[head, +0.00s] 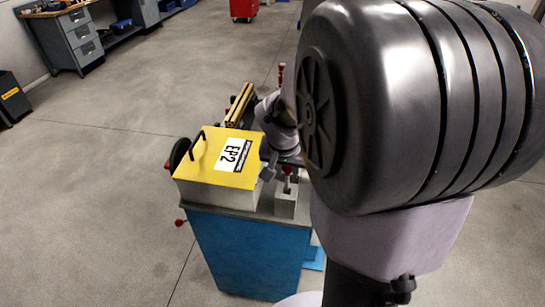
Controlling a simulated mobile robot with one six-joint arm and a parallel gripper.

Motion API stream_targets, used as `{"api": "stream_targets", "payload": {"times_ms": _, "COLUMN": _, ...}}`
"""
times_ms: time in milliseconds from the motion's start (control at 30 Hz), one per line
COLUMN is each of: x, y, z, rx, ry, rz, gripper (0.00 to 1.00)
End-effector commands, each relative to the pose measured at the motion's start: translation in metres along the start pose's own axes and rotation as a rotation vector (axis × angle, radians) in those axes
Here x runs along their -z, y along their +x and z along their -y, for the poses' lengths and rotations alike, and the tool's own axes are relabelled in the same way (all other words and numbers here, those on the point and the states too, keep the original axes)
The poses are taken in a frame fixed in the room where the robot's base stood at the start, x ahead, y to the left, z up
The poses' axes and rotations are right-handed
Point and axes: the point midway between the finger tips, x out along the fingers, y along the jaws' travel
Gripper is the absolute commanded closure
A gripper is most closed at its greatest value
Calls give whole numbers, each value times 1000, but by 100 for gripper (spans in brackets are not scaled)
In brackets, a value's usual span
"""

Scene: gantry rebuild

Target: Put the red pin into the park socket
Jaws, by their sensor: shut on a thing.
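My gripper (279,170) is small in the head view, beside the right edge of a yellow-topped box. The block stands on the near right corner of the blue cabinet and may be the park socket; I cannot tell for sure. The pin's lower end is hidden or too small to see, so I cannot tell whether it is in the block or above it.
The box marked EP2 (199,183) with a black handle sits on the blue cabinet (245,252). A yellow rail (239,104) lies behind it. A red knob (181,222) sticks out at the left. My arm covers the right. Open floor lies left; a workbench (75,42) stands far back.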

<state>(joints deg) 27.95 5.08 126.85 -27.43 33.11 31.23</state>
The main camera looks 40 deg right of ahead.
Motion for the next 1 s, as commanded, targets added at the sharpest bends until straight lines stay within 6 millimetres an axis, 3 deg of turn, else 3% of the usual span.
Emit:
{"api": "stream_targets", "payload": {"times_ms": 567, "x": -9, "y": 22, "z": 0, "rx": 0, "ry": 0, "rz": -1, "gripper": 100}}
{"api": "stream_targets", "payload": {"times_ms": 1000, "x": -9, "y": 22, "z": 0, "rx": 0, "ry": 0, "rz": 0, "gripper": 100}}
